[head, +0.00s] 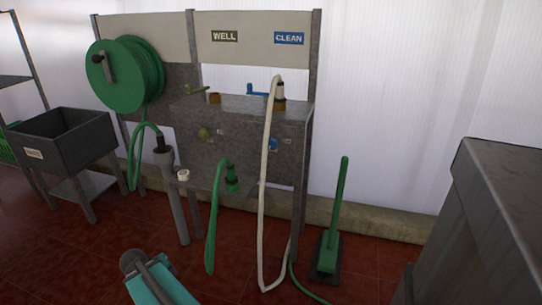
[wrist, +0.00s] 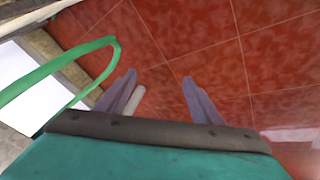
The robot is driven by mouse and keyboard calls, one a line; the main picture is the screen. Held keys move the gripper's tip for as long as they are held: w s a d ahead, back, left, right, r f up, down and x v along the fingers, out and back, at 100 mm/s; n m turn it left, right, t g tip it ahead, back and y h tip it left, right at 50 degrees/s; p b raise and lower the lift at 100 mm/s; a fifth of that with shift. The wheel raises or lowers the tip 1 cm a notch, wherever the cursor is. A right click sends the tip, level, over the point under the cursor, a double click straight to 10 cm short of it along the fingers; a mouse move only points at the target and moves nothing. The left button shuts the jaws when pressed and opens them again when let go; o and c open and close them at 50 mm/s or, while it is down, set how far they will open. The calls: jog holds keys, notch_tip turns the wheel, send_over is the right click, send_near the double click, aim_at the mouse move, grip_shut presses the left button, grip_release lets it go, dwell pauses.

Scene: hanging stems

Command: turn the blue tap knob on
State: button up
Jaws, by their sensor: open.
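A blue knob (head: 272,144) sits low on the right part of the grey metal stand's front, below the blue CLEAN sign (head: 289,38). It is small and partly beside the pale hose. A blue lever (head: 258,91) stands on the stand's top ledge on the same side. My gripper (wrist: 159,77) is open and empty in the wrist view, its two grey fingers apart above red floor tiles. No blue knob shows in the wrist view. In the head view only a teal part of my arm shows at the bottom, well short of the stand.
A pale hose (head: 265,190) hangs down the stand's right side. A green hose (head: 213,215) hangs from the lower shelf. A green knob (head: 203,133) is on the left. A green brush (head: 328,250) stands right of the stand. A dark grey block (head: 500,200) fills the right.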

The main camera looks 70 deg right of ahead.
jog(key=s+d+r+m+t+h+b, duration=0.1)
jog(key=s+d+r+m+h+b, duration=0.1)
jog(key=d+r+b, duration=0.45)
jog(key=s+d+r+m+h+b, duration=0.1)
jog(key=d+r+h+b, duration=0.15)
jog(key=d, duration=0.75)
jog(key=s+d+r+m+t+h+b, duration=0.1)
jog(key=s+d+r+m+h+b, duration=0.1)
jog(key=d+r+b, duration=0.45)
jog(key=s+d+r+m+g+h+b, duration=0.1)
jog(key=s+d+r+m+h+b, duration=0.1)
jog(key=s+d+r, duration=0.4)
jog(key=s+d+r+m+g+h+b, duration=0.1)
jog(key=s+d+r+m+h+b, duration=0.2)
jog(key=s+r, duration=0.9)
jog(key=s+d+h+b, duration=0.1)
jog(key=d+h+b, duration=0.1)
jog(key=d+b, duration=0.1)
jog(key=shift+s+d+r+m+g+b, duration=0.15)
jog(key=shift+d+m+g+b, duration=0.2)
jog(key=shift+b, duration=0.35)
jog(key=shift+d+r+p, duration=0.15)
jog(key=shift+d+p, duration=0.35)
jog(key=shift+p, duration=1.25)
jog(key=d+p, duration=0.1)
jog(key=p, duration=0.4)
jog(key=shift+d, duration=0.35)
